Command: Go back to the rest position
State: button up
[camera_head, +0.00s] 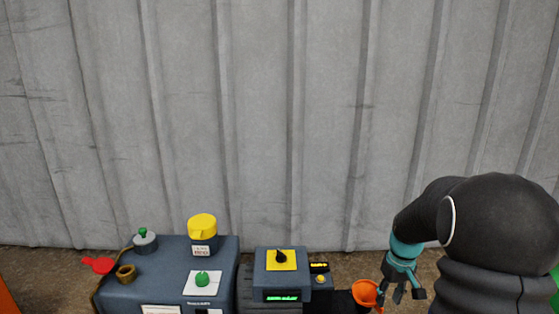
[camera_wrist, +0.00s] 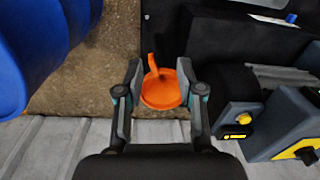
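My gripper (camera_head: 404,292) hangs at the lower right in the head view, below the dark arm with its teal wrist. In the wrist view my gripper (camera_wrist: 159,70) has its two fingers spread apart. An orange round part (camera_wrist: 160,92) with an upright tab shows between them in that view. In the head view the orange part (camera_head: 364,291) is just left of the fingers, with no clear grip on it. I cannot tell how far the fingers are above or in front of it.
A smaller panel (camera_head: 262,262) with a yellow switch plate is mid-bottom. A red handle (camera_head: 99,265) lies far left. A grey corrugated wall (camera_head: 270,120) stands behind.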

jog(key=s+a+r+t+p, duration=0.2)
jog(key=s+a+r, duration=0.2)
jog(key=s+r, duration=0.4)
jog(key=s+a+r+m+t+p, duration=0.1)
jog(key=s+a+r+p, duration=0.2)
jog(key=s+a+r, duration=0.2)
jog(key=s+a+r+t+p, duration=0.2)
jog(key=s+a+r, duration=0.3)
jog(key=s+r, duration=0.6)
jog(key=shift+s+m+t+h+p, duration=0.15)
jog(key=shift+m+t+h+p, duration=0.15)
jog(key=shift+r, duration=0.1)
